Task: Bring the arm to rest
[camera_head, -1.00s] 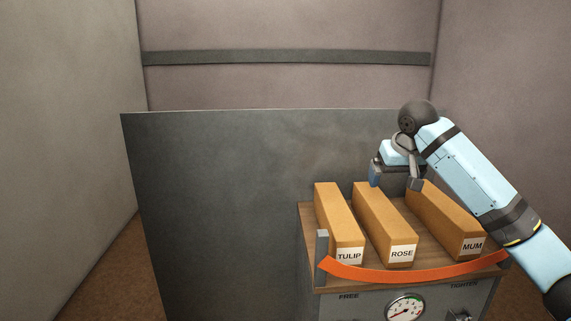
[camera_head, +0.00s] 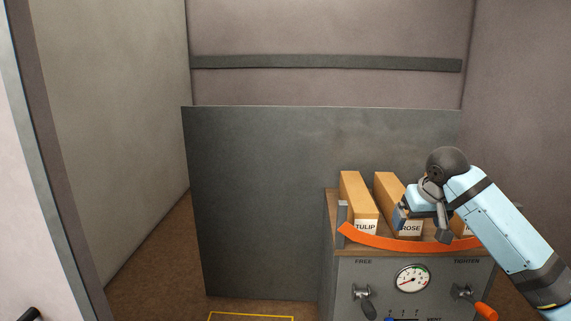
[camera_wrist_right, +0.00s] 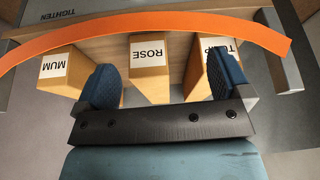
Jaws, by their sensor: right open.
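My right gripper (camera_head: 420,228) is open and empty in the head view, in front of the ROSE block and above the orange strap. In the right wrist view its two dark blue finger pads (camera_wrist_right: 165,85) stand apart with nothing between them, and the ROSE block (camera_wrist_right: 150,82) lies beyond the gap. The right arm comes in from the right edge and hides most of the MUM block in the head view. My left gripper is not in view.
The TULIP block (camera_head: 358,195) and ROSE block (camera_head: 386,184) stand on a wooden-topped cabinet, behind an orange strap (camera_head: 385,242). The MUM block (camera_wrist_right: 62,70) shows in the wrist view. A gauge (camera_head: 412,279) and levers are on the front. A grey panel (camera_head: 255,200) stands behind.

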